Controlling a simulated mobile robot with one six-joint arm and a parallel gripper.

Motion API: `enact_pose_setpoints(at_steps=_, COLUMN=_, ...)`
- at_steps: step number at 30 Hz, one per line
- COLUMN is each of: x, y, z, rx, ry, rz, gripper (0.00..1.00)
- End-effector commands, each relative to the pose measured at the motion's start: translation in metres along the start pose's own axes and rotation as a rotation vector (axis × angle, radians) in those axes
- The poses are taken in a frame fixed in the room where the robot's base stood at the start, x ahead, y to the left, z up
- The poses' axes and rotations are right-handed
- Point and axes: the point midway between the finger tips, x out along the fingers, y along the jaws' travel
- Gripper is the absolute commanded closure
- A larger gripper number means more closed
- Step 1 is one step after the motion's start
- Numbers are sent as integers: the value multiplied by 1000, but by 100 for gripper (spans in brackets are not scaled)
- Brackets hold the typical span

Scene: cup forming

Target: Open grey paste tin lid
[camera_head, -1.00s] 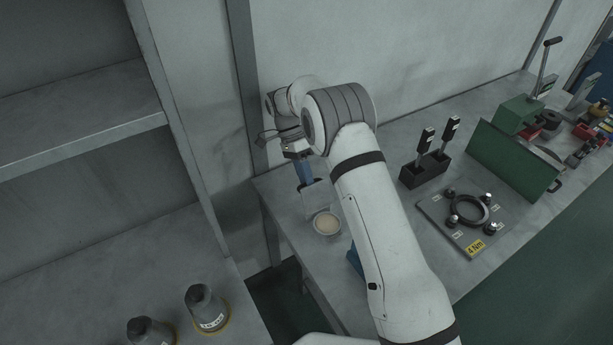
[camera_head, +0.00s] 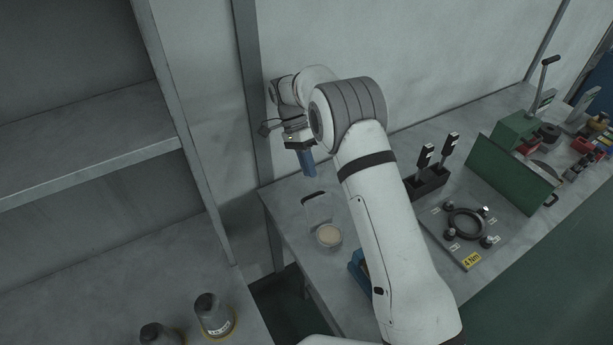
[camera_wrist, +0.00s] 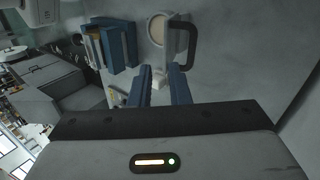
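The paste tin (camera_head: 329,236) stands on the bench near its left end, with beige paste showing in its round opening. Its grey lid (camera_head: 318,210) is raised off the opening, on the side towards the wall, with a black handle (camera_head: 313,194) at its upper edge. In the wrist view the beige paste (camera_wrist: 156,29) and the black handle (camera_wrist: 190,42) show beyond the fingers. My gripper (camera_head: 309,176) hangs above the lid, apart from the handle.
A blue object (camera_head: 359,268) stands close to the tin, partly behind my arm. A black holder (camera_head: 428,182) with two upright tools, a plate with a ring (camera_head: 463,258) and a green panel (camera_head: 512,172) lie right. Grey containers (camera_head: 214,314) stand at lower left.

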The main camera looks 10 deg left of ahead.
Motion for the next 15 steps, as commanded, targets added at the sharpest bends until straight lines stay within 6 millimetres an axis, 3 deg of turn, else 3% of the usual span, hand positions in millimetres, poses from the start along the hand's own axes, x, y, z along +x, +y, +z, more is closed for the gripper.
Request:
enact_pose_setpoints(at_steps=6, x=-3, y=-19, z=2, rx=-454, ry=46, rz=-131, gripper=100)
enact_pose_setpoints(at_steps=15, x=-13, y=-47, z=6, rx=-1139, ry=231, rz=-284, gripper=100)
